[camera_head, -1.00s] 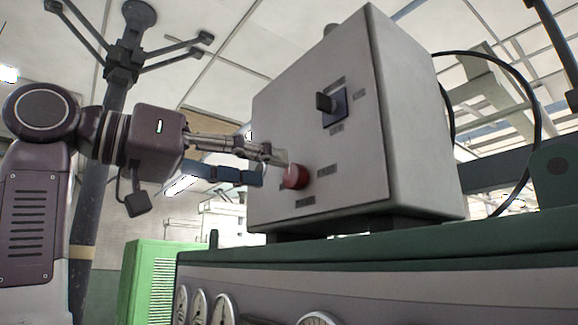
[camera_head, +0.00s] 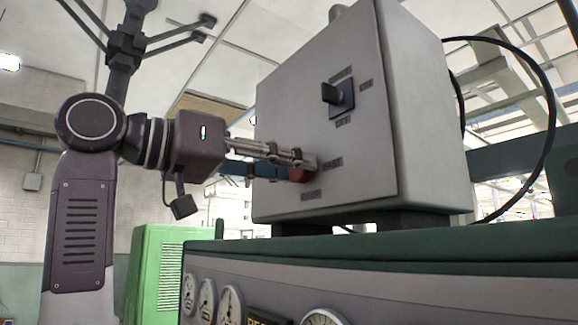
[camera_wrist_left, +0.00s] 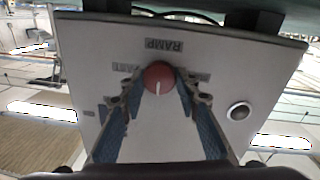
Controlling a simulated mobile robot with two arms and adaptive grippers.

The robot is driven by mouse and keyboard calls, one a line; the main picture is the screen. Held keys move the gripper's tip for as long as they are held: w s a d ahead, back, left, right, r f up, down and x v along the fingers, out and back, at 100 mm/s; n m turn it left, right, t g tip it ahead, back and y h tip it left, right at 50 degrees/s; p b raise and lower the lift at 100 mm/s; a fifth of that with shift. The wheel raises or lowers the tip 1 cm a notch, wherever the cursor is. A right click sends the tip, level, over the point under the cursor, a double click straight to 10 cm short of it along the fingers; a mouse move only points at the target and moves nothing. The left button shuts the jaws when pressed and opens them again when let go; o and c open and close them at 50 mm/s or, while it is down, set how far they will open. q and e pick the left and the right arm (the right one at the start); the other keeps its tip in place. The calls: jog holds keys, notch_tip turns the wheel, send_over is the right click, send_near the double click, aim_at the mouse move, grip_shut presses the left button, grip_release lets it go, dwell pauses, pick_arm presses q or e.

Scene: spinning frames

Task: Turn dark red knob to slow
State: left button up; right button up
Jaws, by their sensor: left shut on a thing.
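The dark red knob (camera_head: 300,175) is on the front of a grey control box (camera_head: 290,110). In the left wrist view the knob (camera_wrist_left: 158,76) sits between the fingertips, its white mark pointing down in that picture. My left gripper (camera_head: 303,162) is shut on the knob, with a finger on each side. The left wrist view shows the panel upside down. A FAST label (camera_wrist_left: 127,68) is left of the knob there, and a RAMP label (camera_wrist_left: 164,46) is above it. A label to the right (camera_wrist_left: 198,77) is partly covered by a finger and unreadable. My right gripper is not in view.
A black switch (camera_head: 338,97) stands out from the box above the knob. A round button (camera_wrist_left: 239,111) shows in the left wrist view. The box stands on a green-topped cabinet (camera_head: 400,250) with gauges. A black cable (camera_head: 545,110) loops at the right.

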pick_arm(q)
jog(key=n+b, duration=0.2)
jog(key=n, duration=0.2)
jog(key=shift+f, duration=0.15)
jog(key=n+b, duration=0.2)
jog(key=n, duration=0.2)
jog(key=shift+n+t, duration=0.3)
jog(key=n+b, duration=0.3)
jog(key=n, duration=0.2)
jog(key=shift+n, duration=0.4)
jog(key=shift+n+t+b, duration=0.4)
jog(key=shift+n+b, duration=0.25)
jog(key=shift+n, duration=1.45)
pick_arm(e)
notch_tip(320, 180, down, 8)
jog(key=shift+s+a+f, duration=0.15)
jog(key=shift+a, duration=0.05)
